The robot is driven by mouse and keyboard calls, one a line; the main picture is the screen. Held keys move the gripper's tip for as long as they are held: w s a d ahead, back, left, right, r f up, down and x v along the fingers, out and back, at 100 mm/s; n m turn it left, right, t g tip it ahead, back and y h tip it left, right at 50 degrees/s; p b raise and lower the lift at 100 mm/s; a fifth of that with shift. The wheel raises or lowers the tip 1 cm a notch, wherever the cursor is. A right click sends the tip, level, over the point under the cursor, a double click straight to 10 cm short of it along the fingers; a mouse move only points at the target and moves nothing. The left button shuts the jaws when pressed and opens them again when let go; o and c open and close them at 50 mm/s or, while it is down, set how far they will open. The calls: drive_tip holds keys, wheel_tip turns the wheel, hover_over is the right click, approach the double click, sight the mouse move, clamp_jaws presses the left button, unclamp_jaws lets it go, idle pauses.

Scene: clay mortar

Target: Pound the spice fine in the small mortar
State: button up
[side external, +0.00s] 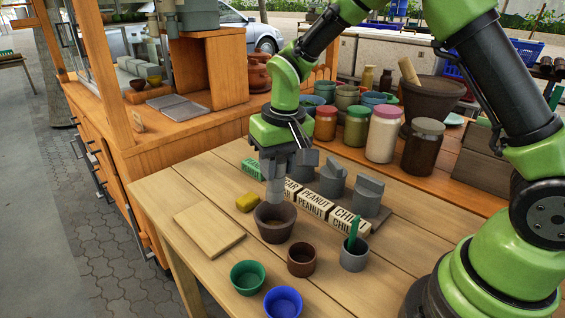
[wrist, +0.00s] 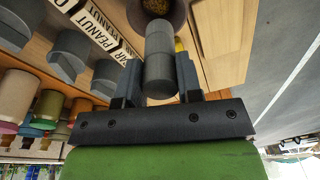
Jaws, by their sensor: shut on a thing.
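The small mortar (side external: 275,232) is a dark brown clay cup on the wooden table, below my gripper (side external: 280,165). My gripper is shut on a grey cylindrical pestle (side external: 275,190), held upright with its lower end at the mortar's mouth. In the wrist view the pestle (wrist: 160,55) sits between the fingers (wrist: 158,85) and points at the mortar (wrist: 178,12). Brownish-yellow grainy spice (wrist: 156,6) shows inside the mortar, partly hidden by the pestle. I cannot tell whether the pestle tip touches the spice.
Green (side external: 248,277), blue (side external: 283,303), brown (side external: 301,260) and grey (side external: 354,255) cups stand in front and right. Lidded grey containers (side external: 333,178) and label blocks (side external: 316,204) stand behind right. A large mortar (side external: 432,100) is farther back.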

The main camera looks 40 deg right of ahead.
sight(279, 201)
drive_tip(key=shift+f, duration=2.8)
drive_tip(key=shift+f, duration=0.25)
drive_tip(key=shift+s+f, duration=0.1)
drive_tip(key=shift+f, duration=0.8)
drive_tip(key=shift+r, duration=0.95)
drive_tip(key=shift+f, duration=0.9)
